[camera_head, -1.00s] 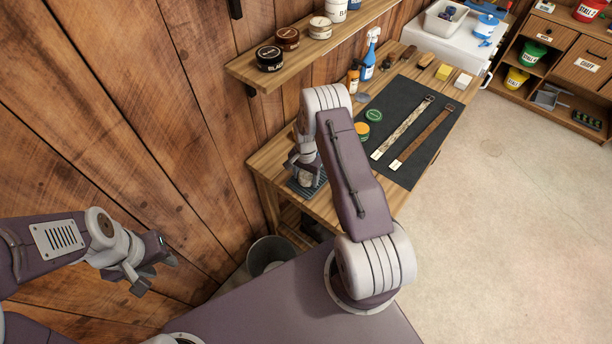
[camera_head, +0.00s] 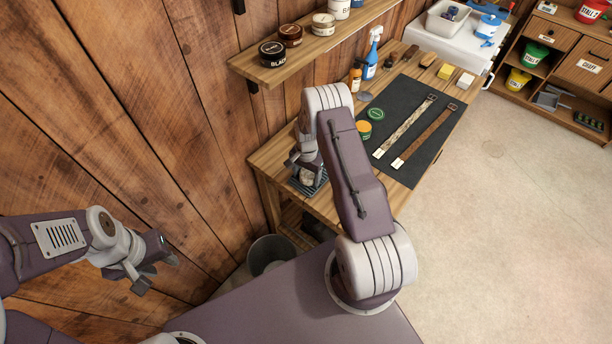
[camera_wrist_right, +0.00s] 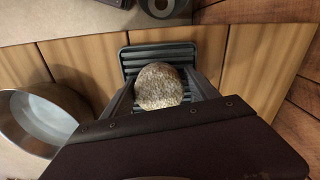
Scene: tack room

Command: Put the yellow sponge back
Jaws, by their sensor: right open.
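A rounded, speckled yellow-brown lump (camera_wrist_right: 159,87), sponge-like, sits on a dark slatted tray (camera_wrist_right: 160,50) in the right wrist view. My right gripper (camera_wrist_right: 163,84) is open, with its fingers on either side of the lump; I cannot tell if they touch it. In the head view my right gripper (camera_head: 308,168) is low over the tray at the near-left end of the bench. My left gripper (camera_head: 150,272) is open and empty, away from the bench.
A dark mat (camera_head: 428,130) with two straps lies on the wooden bench (camera_head: 402,192). Two round tins, bottles and brushes stand near it. A shelf with jars (camera_head: 300,52) overhangs the bench's wall side. A metal bucket (camera_head: 270,252) stands below the bench's near end.

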